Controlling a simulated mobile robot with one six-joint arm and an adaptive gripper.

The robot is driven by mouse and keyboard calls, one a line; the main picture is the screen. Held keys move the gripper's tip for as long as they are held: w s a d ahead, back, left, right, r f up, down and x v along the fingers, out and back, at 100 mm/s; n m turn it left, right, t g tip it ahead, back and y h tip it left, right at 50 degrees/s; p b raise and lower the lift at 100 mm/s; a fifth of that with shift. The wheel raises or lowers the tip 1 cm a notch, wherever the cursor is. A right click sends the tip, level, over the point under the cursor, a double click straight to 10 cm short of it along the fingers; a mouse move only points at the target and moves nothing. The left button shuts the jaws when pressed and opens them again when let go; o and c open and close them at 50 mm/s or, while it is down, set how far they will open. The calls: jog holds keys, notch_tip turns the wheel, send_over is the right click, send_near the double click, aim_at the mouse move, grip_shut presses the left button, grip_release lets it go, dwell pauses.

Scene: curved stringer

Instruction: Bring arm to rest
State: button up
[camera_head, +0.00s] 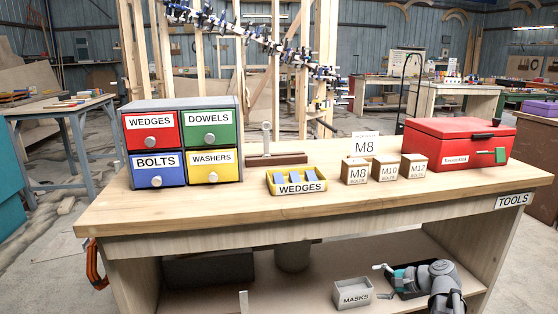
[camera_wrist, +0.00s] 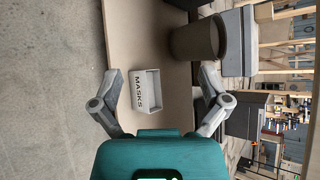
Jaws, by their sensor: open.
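My gripper (camera_wrist: 160,74) is open and empty in the wrist view, with its two fingers spread wide apart. Between and beyond the fingers is a small grey open box labelled MASKS (camera_wrist: 146,91). The box appears empty and does not touch the fingers as far as I can tell. In the head view my arm is low at the bottom right, in front of the bench's lower shelf. My gripper there (camera_head: 380,280) points left toward the MASKS box (camera_head: 352,294), just to its right. Part of my arm is cut off by the bottom edge.
The workbench top (camera_head: 230,222) is above the arm. It carries a drawer cabinet (camera_head: 184,103), a yellow WEDGES tray (camera_head: 297,184), several labelled wooden blocks and a red toolbox (camera_head: 457,140). A round bin (camera_head: 292,258) stands on the lower shelf.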

jog(key=s+a+f+n+g+h+p, duration=0.1)
jog(key=s+a+f+n+g+h, duration=0.65)
jog(key=s+a+n+h, duration=0.4)
notch_tip(320, 180, up, 38)
jog(key=a+n+y+p, duration=0.1)
jog(key=p, duration=3.7)
jog(key=shift+f+t, duration=0.25)
jog(key=shift+t, duration=0.2)
jog(key=shift+y, duration=0.25)
jog(key=shift+c, duration=0.3)
